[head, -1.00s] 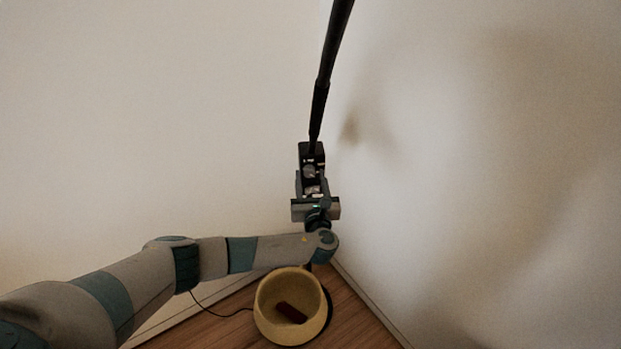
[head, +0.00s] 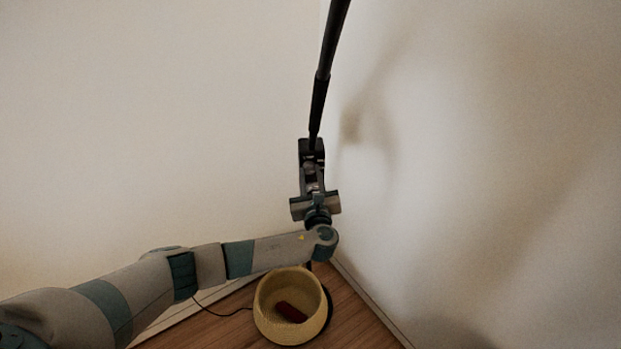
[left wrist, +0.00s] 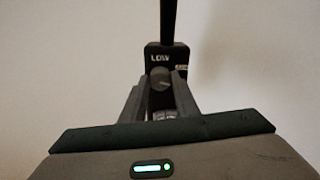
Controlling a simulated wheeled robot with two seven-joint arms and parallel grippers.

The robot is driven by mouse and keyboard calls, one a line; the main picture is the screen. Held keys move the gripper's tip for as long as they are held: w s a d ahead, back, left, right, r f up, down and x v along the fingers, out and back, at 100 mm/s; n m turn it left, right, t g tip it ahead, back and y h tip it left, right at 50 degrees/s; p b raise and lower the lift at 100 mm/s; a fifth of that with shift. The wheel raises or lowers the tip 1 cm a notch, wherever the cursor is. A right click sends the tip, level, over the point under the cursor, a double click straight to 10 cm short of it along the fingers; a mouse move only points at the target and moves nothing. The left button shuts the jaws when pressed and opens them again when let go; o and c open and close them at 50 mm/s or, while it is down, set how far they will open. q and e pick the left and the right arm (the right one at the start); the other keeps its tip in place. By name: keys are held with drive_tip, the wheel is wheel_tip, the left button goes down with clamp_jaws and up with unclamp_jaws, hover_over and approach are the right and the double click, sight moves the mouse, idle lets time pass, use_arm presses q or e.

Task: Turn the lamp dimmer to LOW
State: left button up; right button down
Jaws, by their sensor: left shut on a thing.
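The dimmer box (head: 312,149) is a black block at the foot of the black lamp pole (head: 322,75). In the left wrist view the box (left wrist: 167,55) carries a white LOW label above a round grey knob (left wrist: 160,77). A second label at the right is too small to read. My left gripper (head: 311,172) is at the box's front, below the pole. In the left wrist view its two fingers (left wrist: 160,86) close on the knob from both sides and hide part of it. I cannot tell exactly where the knob points. My right gripper is not in view.
A yellowish round bowl (head: 291,332) with a dark red item (head: 291,312) inside stands on the wood floor (head: 357,318) below my left arm. A thin black cable (head: 222,312) runs left from it. Pale walls meet in a corner close behind the pole.

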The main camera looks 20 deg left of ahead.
use_arm(q)
drive_tip(key=n+b, duration=0.3)
drive_tip(key=n, duration=0.1)
drive_tip(key=shift+f+b, duration=0.35)
drive_tip(key=shift+b, duration=0.05)
drive_tip(key=n+b, duration=0.6)
drive_tip(key=shift+n, duration=0.4)
drive_tip(key=n+b, duration=0.6)
drive_tip(key=n, duration=0.1)
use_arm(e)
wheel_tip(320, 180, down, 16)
use_arm(q)
drive_tip(key=n+b, duration=0.2)
drive_tip(key=n, duration=0.1)
drive_tip(key=shift+r+n, duration=0.15)
drive_tip(key=shift+n, duration=0.25)
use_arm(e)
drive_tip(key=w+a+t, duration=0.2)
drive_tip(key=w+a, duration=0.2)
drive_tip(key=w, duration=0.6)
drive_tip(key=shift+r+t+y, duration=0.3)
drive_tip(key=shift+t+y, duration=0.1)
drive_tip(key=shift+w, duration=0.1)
use_arm(q)
drive_tip(key=o, duration=1.1)
drive_tip(key=shift+c, duration=0.2)
drive_tip(key=shift+r, duration=0.1)
